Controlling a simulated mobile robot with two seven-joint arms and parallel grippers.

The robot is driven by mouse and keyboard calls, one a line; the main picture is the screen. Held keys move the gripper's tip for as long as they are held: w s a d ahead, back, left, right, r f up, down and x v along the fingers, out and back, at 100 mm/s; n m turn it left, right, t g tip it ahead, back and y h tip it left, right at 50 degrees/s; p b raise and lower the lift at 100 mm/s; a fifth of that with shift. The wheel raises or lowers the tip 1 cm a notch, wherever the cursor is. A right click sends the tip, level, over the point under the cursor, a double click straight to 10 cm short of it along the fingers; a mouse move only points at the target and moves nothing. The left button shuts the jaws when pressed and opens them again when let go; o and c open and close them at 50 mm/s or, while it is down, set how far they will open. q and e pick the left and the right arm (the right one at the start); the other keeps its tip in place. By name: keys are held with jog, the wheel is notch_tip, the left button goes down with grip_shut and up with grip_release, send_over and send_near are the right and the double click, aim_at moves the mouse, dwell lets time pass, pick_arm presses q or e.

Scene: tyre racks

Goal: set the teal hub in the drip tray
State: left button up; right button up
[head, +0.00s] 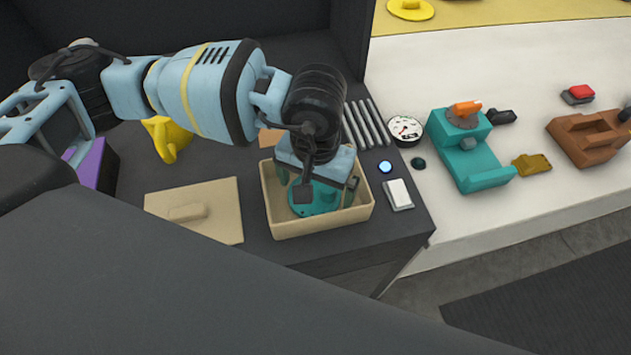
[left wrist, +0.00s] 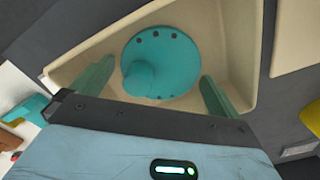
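The teal hub (head: 318,199) is a round flange with a raised boss. It rests inside the beige open-topped tray (head: 322,227), the only tray-like container in view. In the left wrist view the hub (left wrist: 163,58) shows bolt holes round its rim, and the tray wall (left wrist: 236,45) surrounds it. My left gripper (head: 317,187) points down over the tray and partly hides the hub. In the left wrist view its green fingers (left wrist: 157,78) are wide apart, one on each side of the hub, with gaps to it. My right gripper is not in view.
A beige lid-like panel (head: 220,196) lies left of the tray. A yellow piece (head: 166,137) and a purple block (head: 97,165) are farther left. Grey rods (head: 366,124), a gauge (head: 405,130) and a white switch (head: 398,194) are close right. A teal fixture (head: 470,160) stands on the white bench.

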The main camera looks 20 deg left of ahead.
aim_at(316, 192)
pick_arm(q)
notch_tip(316, 192, up, 12)
jog(key=shift+r, duration=0.2)
dwell(0.4)
